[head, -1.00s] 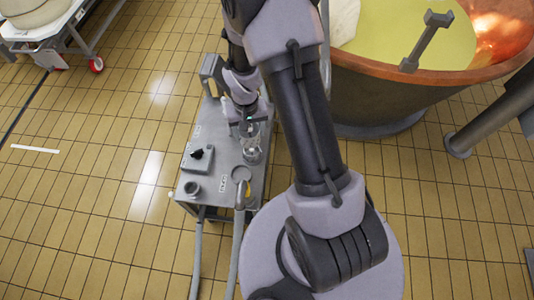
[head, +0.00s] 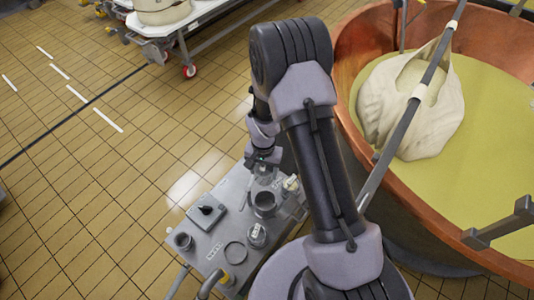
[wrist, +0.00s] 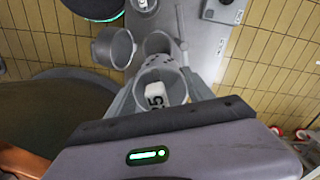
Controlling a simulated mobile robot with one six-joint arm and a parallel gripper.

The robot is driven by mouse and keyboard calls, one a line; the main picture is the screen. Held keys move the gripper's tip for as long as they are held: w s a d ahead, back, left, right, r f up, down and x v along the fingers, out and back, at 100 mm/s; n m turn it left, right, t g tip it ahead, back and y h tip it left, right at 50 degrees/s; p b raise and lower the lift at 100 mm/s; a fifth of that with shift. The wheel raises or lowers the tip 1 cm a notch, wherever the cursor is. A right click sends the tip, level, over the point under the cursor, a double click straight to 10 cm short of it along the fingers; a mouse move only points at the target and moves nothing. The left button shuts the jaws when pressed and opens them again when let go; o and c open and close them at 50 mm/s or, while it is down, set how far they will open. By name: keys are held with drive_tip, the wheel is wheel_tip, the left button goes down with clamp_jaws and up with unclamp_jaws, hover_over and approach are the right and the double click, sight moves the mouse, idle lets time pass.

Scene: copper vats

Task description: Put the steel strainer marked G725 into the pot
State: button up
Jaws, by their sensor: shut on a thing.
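My gripper (head: 263,160) is shut on a steel strainer (head: 264,174), a small cup with its open mouth towards the wrist camera. In the wrist view the held strainer (wrist: 160,83) sits between the fingers, and its white tag reads "25"; the rest of the mark is hidden. A grey pot (head: 264,204) stands on the steel cart just in front of the held strainer in the head view. The pot's rim (wrist: 157,36) also shows in the wrist view, partly behind the strainer. I cannot tell whether the strainer touches the cart.
The steel cart (head: 222,233) also bears a box with a knob (head: 207,210), a tagged vessel (head: 257,236), a ring (head: 235,252), a small cup (head: 183,240) and another tagged vessel (head: 291,184). A copper vat (head: 356,45) stands to the right. Tiled floor is clear to the left.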

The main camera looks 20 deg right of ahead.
wheel_tip(320, 180, down, 14)
drive_tip(key=s+m+b, duration=0.1)
drive_tip(key=m+b, duration=0.1)
drive_tip(key=b, duration=0.1)
drive_tip(key=shift+s+m, duration=0.15)
drive_tip(key=shift+m, duration=0.25)
drive_tip(key=shift+a, duration=0.15)
